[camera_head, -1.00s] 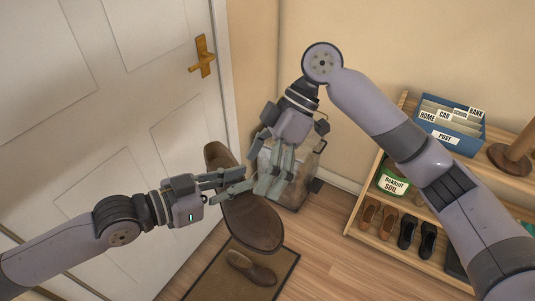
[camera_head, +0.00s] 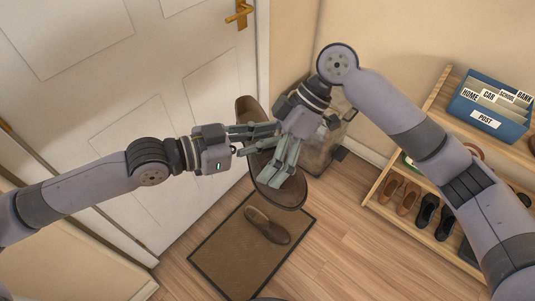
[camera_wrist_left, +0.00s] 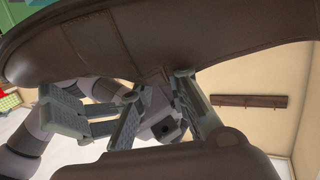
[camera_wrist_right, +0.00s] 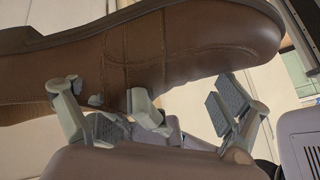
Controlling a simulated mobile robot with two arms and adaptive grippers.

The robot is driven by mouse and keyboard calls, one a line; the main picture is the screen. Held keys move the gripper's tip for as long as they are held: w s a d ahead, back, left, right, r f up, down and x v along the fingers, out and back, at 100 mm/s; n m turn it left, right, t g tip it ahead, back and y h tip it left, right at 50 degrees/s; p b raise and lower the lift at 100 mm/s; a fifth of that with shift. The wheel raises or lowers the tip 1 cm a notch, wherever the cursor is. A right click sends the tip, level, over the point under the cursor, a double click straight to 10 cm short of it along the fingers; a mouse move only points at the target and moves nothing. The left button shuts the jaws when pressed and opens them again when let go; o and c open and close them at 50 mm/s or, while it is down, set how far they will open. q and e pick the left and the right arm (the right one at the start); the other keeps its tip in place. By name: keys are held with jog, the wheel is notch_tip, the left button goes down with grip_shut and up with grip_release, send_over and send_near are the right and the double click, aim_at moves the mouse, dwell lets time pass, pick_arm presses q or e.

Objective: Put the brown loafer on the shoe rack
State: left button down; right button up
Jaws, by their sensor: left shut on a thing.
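A brown loafer (camera_head: 283,196) hangs in the air near the centre of the head view, toe toward the bottom. My left gripper (camera_head: 262,138) is shut on its side, and the loafer also spans the top of the left wrist view (camera_wrist_left: 100,45). My right gripper (camera_head: 280,170) is open, its fingers in front of the loafer. In the right wrist view its fingers are spread close to the loafer's side (camera_wrist_right: 190,45); whether they touch cannot be told. A second brown loafer (camera_head: 267,225) lies on the doormat. The shoe rack (camera_head: 405,216) stands at the right.
The rack's lower shelf holds tan shoes (camera_head: 400,194) and black shoes (camera_head: 432,213). A blue file box (camera_head: 490,108) sits on its top. A clear bin (camera_head: 325,150) stands behind my right gripper. Floor (camera_head: 340,250) is open between doormat (camera_head: 215,254) and rack.

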pick_arm(q)
jog(key=shift+w+a+r, duration=0.1)
jog(key=shift+w+r, duration=0.05)
jog(key=shift+w, duration=0.05)
pick_arm(e)
jog(key=shift+s+a, duration=0.1)
jog(key=shift+s, duration=0.15)
jog(key=c, duration=1.2)
jog(key=o, duration=1.5)
jog(key=shift+c, duration=0.2)
pick_arm(q)
jog(key=shift+s, duration=0.1)
pick_arm(e)
jog(key=shift+w, duration=0.1)
jog(key=shift+w, duration=0.1)
pick_arm(q)
jog(key=shift+s, duration=0.1)
pick_arm(e)
jog(key=shift+w+d+r, duration=0.1)
jog(key=shift+d+r, duration=0.1)
jog(key=shift+d, duration=0.05)
jog(key=v, duration=1.1)
jog(key=shift+w+d+r, duration=0.15)
jog(key=shift+d+r, duration=0.05)
